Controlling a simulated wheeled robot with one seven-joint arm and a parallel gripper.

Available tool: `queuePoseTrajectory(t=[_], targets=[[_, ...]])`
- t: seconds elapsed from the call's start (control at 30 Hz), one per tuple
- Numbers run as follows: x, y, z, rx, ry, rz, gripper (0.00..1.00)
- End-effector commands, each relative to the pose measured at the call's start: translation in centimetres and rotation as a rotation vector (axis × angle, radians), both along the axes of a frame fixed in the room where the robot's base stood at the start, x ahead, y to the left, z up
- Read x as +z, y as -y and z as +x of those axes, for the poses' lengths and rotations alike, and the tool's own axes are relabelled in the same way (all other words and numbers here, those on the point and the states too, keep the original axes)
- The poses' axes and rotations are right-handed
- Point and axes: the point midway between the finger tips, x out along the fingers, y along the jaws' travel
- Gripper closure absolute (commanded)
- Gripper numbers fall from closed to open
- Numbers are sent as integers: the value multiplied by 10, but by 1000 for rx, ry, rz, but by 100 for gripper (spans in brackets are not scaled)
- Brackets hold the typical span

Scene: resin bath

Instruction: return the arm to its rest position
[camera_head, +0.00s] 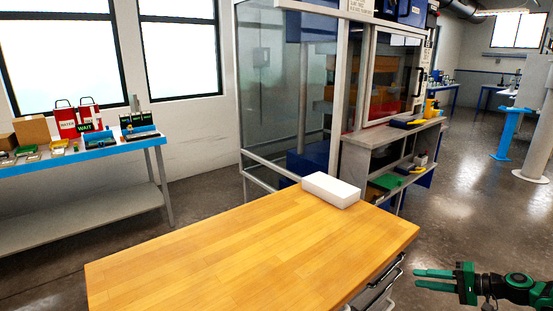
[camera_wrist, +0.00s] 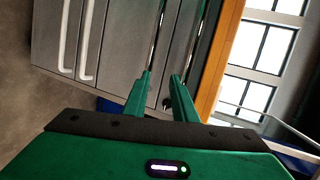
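My gripper (camera_head: 434,280) is at the lower right of the head view, in the air beyond the right edge of the wooden-topped table. Its two green fingers point left and have a gap between them, with nothing held. In the wrist view my gripper (camera_wrist: 160,84) also shows its green fingers apart and empty. Behind them are the grey drawer fronts (camera_wrist: 115,45) of a cabinet and the wooden edge of its top (camera_wrist: 222,55). The rest position itself is not marked in either view.
The wooden table (camera_head: 240,255) is bare except for a white block (camera_head: 331,189) at its far edge. A glass-walled enclosure (camera_head: 290,90) and a shelf unit (camera_head: 385,150) stand behind it. A blue-edged bench (camera_head: 95,153) is at the left. Open floor (camera_head: 470,200) lies at the right.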

Motion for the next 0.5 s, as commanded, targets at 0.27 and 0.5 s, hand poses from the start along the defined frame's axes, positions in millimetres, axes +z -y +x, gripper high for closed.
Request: queuePoseTrajectory(t=[0.27,0.5], targets=[[24,-31,-34,164,-183,-243,75],[56,-42,-71,250,-322,-443,75]])
